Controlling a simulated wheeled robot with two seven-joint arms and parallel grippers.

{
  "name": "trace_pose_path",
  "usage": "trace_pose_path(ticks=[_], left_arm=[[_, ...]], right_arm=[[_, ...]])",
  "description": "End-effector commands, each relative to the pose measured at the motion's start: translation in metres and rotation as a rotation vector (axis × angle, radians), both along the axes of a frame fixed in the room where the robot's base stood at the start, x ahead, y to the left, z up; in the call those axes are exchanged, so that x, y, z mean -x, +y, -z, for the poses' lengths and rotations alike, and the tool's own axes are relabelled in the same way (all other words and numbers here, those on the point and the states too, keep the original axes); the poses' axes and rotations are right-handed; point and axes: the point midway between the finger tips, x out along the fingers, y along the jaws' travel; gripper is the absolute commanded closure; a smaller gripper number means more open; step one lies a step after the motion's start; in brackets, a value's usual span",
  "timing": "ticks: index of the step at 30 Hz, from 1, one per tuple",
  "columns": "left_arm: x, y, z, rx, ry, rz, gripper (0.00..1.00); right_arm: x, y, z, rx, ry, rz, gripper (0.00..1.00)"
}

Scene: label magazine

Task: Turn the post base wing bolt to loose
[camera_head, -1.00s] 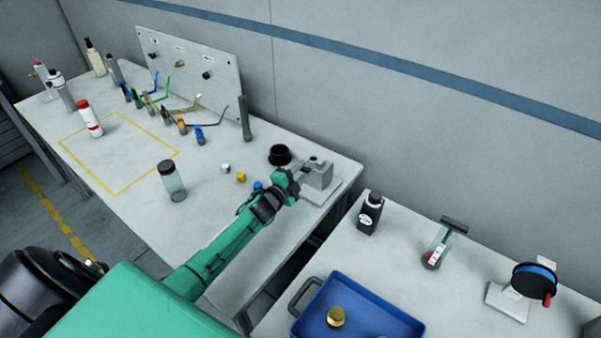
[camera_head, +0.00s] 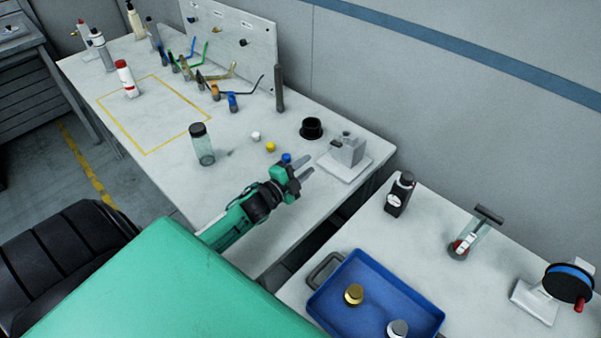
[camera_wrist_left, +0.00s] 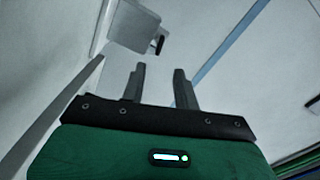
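The post base (camera_head: 349,151) is a grey block on a white plate near the right end of the white workbench. My right gripper is not in view.
Blue (camera_head: 286,158), yellow (camera_head: 270,147) and white caps lie near my left gripper. A clear jar (camera_head: 202,146) stands further left. A second table to the right holds a blue tray (camera_head: 316,302) and a black bottle (camera_head: 398,197).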

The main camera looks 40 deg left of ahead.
Motion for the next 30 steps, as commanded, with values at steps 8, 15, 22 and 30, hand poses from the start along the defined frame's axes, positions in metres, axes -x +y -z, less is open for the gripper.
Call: trace_pose_path(ticks=[8,15,22,30], left_arm=[[0.016,0.002,0.000,0.000,0.000,0.001,0.69],[0.017,0.002,-0.001,0.000,0.000,0.000,0.69],[0.010,-0.005,0.002,-0.116,0.002,0.028,0.42],[-0.007,-0.023,0.008,-0.735,-0.031,0.098,0.42]], right_arm=[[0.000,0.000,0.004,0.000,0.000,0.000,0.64],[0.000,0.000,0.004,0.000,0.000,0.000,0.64],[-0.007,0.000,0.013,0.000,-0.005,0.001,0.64],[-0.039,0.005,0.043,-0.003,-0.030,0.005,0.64]])
